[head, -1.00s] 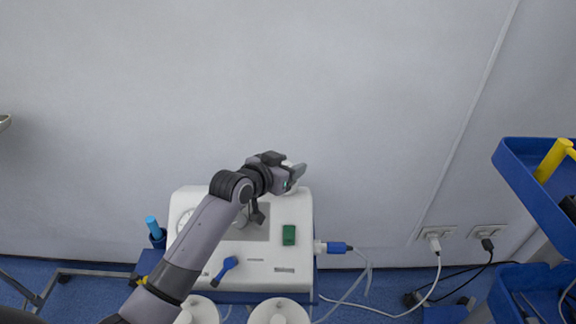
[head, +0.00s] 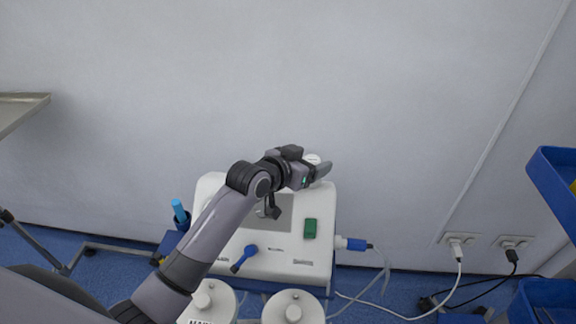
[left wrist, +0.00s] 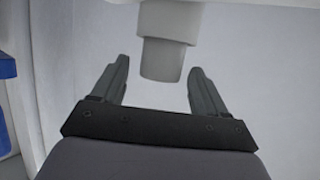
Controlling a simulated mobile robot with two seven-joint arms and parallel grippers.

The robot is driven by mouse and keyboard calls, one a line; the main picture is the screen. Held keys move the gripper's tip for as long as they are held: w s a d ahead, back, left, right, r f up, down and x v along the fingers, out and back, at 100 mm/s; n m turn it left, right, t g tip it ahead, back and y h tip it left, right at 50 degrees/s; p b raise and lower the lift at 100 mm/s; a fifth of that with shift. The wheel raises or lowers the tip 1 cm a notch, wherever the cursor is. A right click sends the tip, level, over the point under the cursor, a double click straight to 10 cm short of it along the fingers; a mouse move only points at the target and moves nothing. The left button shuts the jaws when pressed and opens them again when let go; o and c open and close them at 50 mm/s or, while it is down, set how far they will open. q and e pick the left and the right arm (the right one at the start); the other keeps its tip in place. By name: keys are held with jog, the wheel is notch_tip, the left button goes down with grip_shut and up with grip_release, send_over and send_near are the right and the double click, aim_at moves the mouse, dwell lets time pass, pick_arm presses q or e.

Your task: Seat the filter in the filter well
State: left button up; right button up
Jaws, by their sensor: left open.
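A white device (head: 285,262) with a grey panel stands against the wall in the head view. A small white round piece (head: 312,158), perhaps the filter, shows at its back edge, partly hidden by my left gripper (head: 322,172). In the left wrist view, a pale cylinder (left wrist: 162,58) with a wider white upper part stands between the two fingers of my left gripper (left wrist: 160,72). The fingers are apart, with a visible gap on each side of the cylinder. I cannot tell the filter well apart from the device. My right gripper is not in view.
White-lidded canisters (head: 293,308) stand in front. A blue cylinder (head: 179,210) is at left. Blue bins (head: 560,175) stand far right.

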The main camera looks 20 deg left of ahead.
pick_arm(q)
jog(key=v, duration=0.9)
jog(key=shift+s, duration=0.3)
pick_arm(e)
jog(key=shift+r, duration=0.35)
pick_arm(q)
jog(key=shift+a+r, duration=0.1)
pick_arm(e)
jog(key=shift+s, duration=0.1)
